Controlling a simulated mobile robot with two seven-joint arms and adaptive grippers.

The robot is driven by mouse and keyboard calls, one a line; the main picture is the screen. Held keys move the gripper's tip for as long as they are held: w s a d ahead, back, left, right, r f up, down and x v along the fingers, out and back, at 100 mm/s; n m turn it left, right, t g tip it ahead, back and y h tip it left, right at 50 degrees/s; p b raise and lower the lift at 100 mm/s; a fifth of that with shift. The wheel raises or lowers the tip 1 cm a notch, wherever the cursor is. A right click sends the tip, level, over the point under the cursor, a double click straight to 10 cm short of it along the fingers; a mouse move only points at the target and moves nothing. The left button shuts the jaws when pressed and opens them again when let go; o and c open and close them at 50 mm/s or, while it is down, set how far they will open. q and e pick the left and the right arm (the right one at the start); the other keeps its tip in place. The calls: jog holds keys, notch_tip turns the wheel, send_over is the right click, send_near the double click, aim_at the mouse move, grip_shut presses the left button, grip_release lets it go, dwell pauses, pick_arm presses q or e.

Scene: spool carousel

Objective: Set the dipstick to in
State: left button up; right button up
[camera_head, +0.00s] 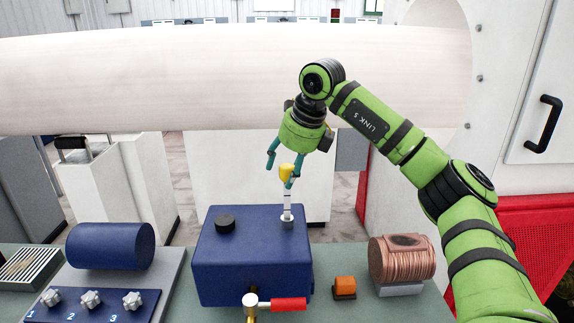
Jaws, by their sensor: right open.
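The dipstick (287,196) stands upright from a fitting on top of the blue tank (240,260). Its yellow handle (286,172) is at the top, and a length of pale rod shows between handle and fitting. My right gripper (281,172) reaches down over it from the upper right. Its teal fingers are open, one left of the yellow handle and one overlapping the handle's right side. I cannot tell whether a finger touches the handle. My left gripper is not in view.
A black cap (225,223) sits on the tank's top. A valve with a red handle (288,304) is at its front. An orange block (345,286) and a copper coil (402,259) stand right; a blue cylinder (110,246) and several numbered knobs (91,299) are left.

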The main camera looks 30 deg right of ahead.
jog(key=c, duration=0.9)
jog(key=shift+s+r, duration=0.1)
jog(key=shift+s, duration=0.1)
grip_shut()
notch_tip(320, 180, down, 7)
jog(key=b, duration=0.4)
jog(key=shift+b, duration=0.3)
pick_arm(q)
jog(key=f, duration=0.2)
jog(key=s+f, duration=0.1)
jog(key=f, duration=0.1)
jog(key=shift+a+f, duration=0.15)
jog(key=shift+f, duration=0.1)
pick_arm(e)
jog(key=shift+r, duration=0.1)
jog(key=o, duration=0.9)
grip_release()
jog(key=shift+w, duration=0.15)
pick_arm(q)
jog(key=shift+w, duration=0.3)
pick_arm(e)
jog(key=shift+w+f, duration=0.2)
